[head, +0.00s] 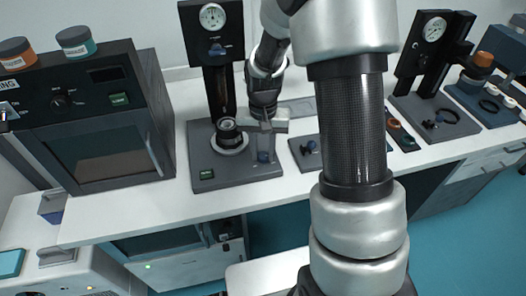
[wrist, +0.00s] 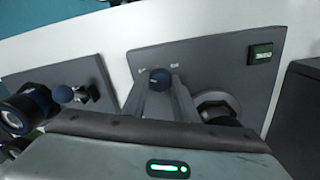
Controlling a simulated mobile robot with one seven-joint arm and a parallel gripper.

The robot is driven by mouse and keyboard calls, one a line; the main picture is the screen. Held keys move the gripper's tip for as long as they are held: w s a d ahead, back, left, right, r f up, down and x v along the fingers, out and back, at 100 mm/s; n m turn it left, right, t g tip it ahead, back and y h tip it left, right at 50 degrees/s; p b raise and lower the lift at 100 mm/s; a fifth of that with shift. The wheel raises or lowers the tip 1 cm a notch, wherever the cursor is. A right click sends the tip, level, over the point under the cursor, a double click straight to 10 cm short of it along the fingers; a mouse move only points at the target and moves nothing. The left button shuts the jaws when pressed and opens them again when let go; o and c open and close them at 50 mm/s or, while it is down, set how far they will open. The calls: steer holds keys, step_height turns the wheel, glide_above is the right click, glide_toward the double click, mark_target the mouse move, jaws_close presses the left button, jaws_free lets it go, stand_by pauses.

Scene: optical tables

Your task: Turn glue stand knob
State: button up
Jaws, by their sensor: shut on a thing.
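The glue stand (head: 250,176) is a dark grey press on the white bench, with a round dial (head: 212,16) on its upright column. The knob also shows in the wrist view (wrist: 160,77), between small white marks on the grey plate. My gripper (head: 265,149) reaches down from above, and its fingers (wrist: 161,90) are shut on the knob, one on each side. The arm hides part of the bench to the right.
A dark oven-like box (head: 108,135) with jars on top stands to the left. A round black part (head: 229,132) sits on the stand's base close to my gripper. A second dial stand (head: 435,115) is at the right. The green switch (head: 207,174) is at the base's front left.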

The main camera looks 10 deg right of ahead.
mark_target(263, 155)
stand_by(0.3)
steer(key=o, duration=1.1)
steer(key=shift+c, duration=0.2)
steer(key=shift+r, duration=0.1)
step_height(263, 155, up, 17)
steer(key=p, duration=0.1)
steer(key=shift+r+p, duration=0.15)
steer(key=shift+p, duration=0.25)
steer(key=s+r+n+t+p, duration=0.3)
steer(key=s+r+t+p, duration=0.2)
steer(key=s+r, duration=1.1)
steer(key=s+p, duration=0.1)
steer(key=s, duration=0.2)
steer(key=shift+n+t+p, duration=0.3)
steer(key=shift+n+p, duration=0.1)
